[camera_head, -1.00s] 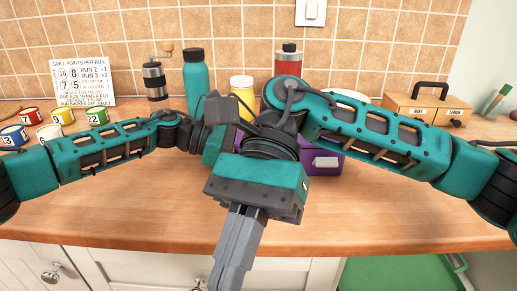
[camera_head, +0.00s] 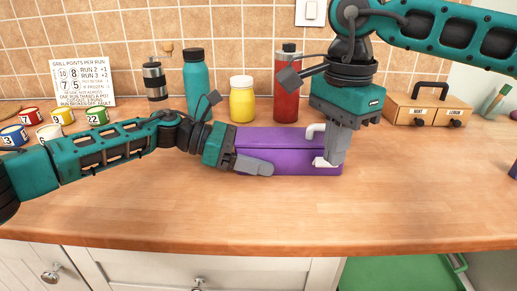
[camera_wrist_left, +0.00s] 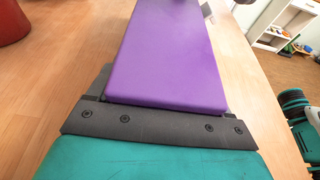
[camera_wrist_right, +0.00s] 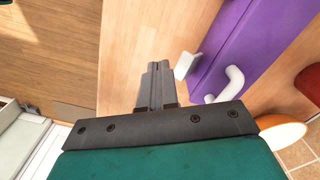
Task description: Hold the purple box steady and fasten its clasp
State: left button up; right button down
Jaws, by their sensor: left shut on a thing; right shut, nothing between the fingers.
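Two white parts are on the box's right half: a bent white handle-like piece (camera_head: 314,130) and a small white tab (camera_head: 320,162) low at the front, probably the clasp. Both show in the right wrist view, the tab (camera_wrist_right: 187,64) and the bent piece (camera_wrist_right: 233,84). My right gripper (camera_head: 332,160) is shut and empty, pointing down beside the tab; contact is unclear.
Behind the box stand a teal bottle (camera_head: 196,85), a yellow jar (camera_head: 241,102) and a red bottle (camera_head: 286,90). A wooden drawer box (camera_head: 432,112) is at the right. Several small cups (camera_head: 62,116) are at the left. The counter in front is clear.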

jog(key=shift+f, duration=2)
jog(key=shift+w, duration=0.2)
dwell(0.4)
jog(key=shift+w, duration=0.55)
pick_arm(q)
jog(key=shift+o, duration=0.3)
jog(key=shift+s+d+r, duration=0.1)
jog(key=shift+s+d, duration=0.15)
jog(key=shift+s, duration=0.05)
pick_arm(e)
jog(key=shift+w+a, duration=0.1)
jog(key=shift+w, duration=1.2)
pick_arm(q)
jog(key=shift+w, duration=0.15)
pick_arm(e)
jog(key=shift+s+r, duration=0.2)
jog(key=shift+r, duration=0.75)
pick_arm(q)
jog(key=shift+w+a, duration=0.15)
jog(key=shift+a, duration=0.1)
jog(key=shift+c, duration=0.3)
pick_arm(e)
jog(key=shift+s+r, duration=0.25)
jog(key=shift+r, duration=0.6)
jog(key=shift+s+r, duration=0.3)
jog(key=shift+r, duration=0.6)
jog(key=shift+s+r, duration=0.25)
jog(key=shift+r, duration=0.6)
